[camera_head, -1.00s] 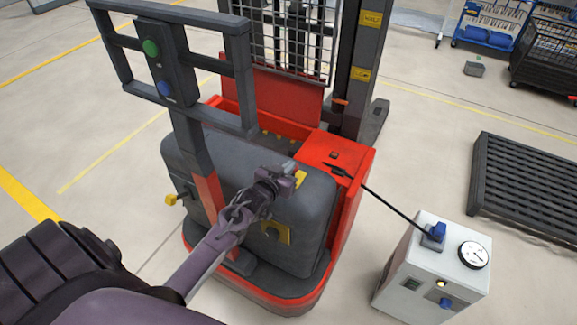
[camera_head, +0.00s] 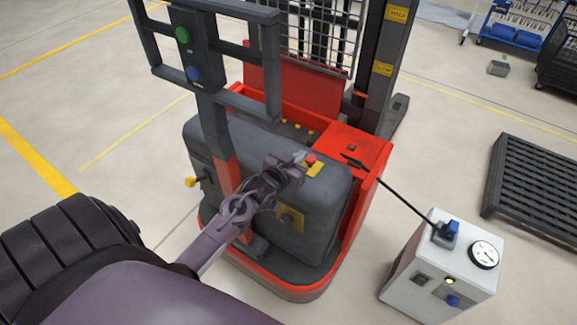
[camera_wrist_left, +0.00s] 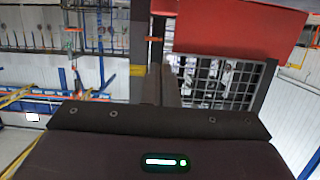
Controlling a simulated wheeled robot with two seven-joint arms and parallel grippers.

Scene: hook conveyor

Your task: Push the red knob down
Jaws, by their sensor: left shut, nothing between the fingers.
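The red knob (camera_head: 310,159) stands on a small yellow plate (camera_head: 314,170) on top of the forklift's grey body (camera_head: 330,192). My left gripper (camera_head: 299,157) is shut and empty, with its tips just left of the knob in the head view. I cannot tell whether they touch it. The left wrist view does not show the knob; the fingers (camera_wrist_left: 172,82) stick up there in front of a mesh guard. My right gripper is not in view.
A white charger box (camera_head: 445,270) with a gauge stands to the right, its black cable (camera_head: 402,198) running to the forklift's red top. A dark pallet (camera_head: 535,185) lies at the far right. An upright frame with green and blue buttons (camera_head: 188,55) rises left of my gripper.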

